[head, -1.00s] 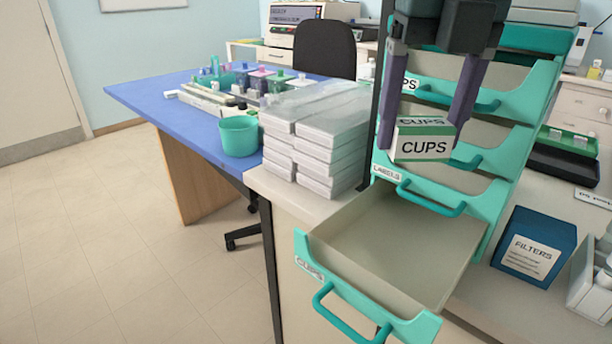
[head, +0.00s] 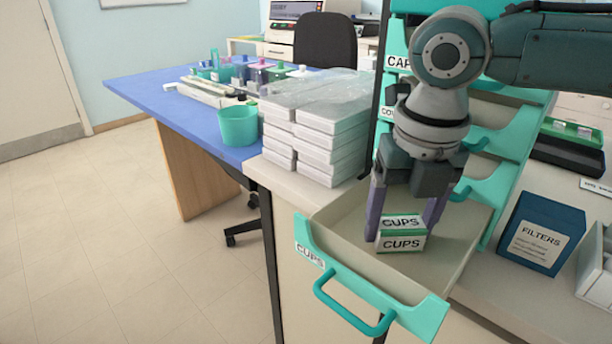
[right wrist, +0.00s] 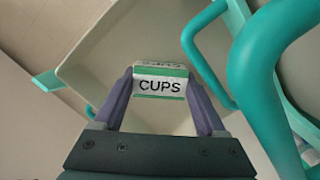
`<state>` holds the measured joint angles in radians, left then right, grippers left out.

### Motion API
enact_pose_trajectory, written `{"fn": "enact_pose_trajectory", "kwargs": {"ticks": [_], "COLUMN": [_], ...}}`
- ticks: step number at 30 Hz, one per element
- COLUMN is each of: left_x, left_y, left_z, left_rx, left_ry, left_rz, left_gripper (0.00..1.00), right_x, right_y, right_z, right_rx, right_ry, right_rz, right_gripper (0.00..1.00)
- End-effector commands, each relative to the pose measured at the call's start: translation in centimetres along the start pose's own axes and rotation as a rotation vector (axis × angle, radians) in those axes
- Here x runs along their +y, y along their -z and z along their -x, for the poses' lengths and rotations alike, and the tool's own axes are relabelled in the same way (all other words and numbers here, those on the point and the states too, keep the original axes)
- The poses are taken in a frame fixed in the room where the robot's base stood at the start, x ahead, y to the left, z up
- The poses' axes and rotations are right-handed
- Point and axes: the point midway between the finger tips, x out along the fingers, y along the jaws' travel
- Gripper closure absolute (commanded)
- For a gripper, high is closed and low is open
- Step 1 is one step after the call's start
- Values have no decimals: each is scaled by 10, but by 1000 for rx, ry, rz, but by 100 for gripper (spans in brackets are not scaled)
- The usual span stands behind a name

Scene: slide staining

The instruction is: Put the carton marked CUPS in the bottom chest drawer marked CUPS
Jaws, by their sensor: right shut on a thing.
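The carton marked CUPS (head: 402,236) is a small white box with green bands. It is inside the open bottom drawer marked CUPS (head: 333,221), a cream tray with a teal front and handle. I cannot tell whether the carton touches the drawer floor. My right gripper (head: 405,222) points down into the drawer, with one finger on each side of the carton, shut on it. In the right wrist view the carton (right wrist: 160,86) sits between the fingertips, with the pale drawer (right wrist: 90,42) behind it. My left gripper does not show.
The teal chest's upper drawers (head: 490,188) rise just behind my right arm. Stacked white boxes (head: 318,125) stand left of the chest. A blue FILTERS box (head: 535,240) stands to the right. A teal cup (head: 238,126) is on the blue table (head: 150,95).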

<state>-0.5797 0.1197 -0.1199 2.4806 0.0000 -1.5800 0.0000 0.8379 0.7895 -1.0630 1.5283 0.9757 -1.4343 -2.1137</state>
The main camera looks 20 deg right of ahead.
Motion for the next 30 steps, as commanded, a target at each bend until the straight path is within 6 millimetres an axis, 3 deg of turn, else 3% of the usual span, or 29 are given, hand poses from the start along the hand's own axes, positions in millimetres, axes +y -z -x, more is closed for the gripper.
{"fn": "enact_pose_trajectory", "kwargs": {"ticks": [6,7,10,20,23,30], "left_x": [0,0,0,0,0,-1], "left_y": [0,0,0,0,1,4], "left_z": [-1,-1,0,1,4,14], "left_rx": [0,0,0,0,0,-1], "left_ry": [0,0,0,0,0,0], "left_rz": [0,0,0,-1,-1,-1], "left_gripper": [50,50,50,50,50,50], "right_x": [0,0,0,0,1,1], "right_y": [0,0,0,-1,-1,-2], "right_z": [-3,-3,-2,3,18,73], "right_rx": [1,1,0,-1,-2,-4], "right_ry": [0,0,0,-1,-3,-4], "right_rz": [-1,-1,-1,0,-1,0], "right_gripper": [80,25,14,14,14,14]}}
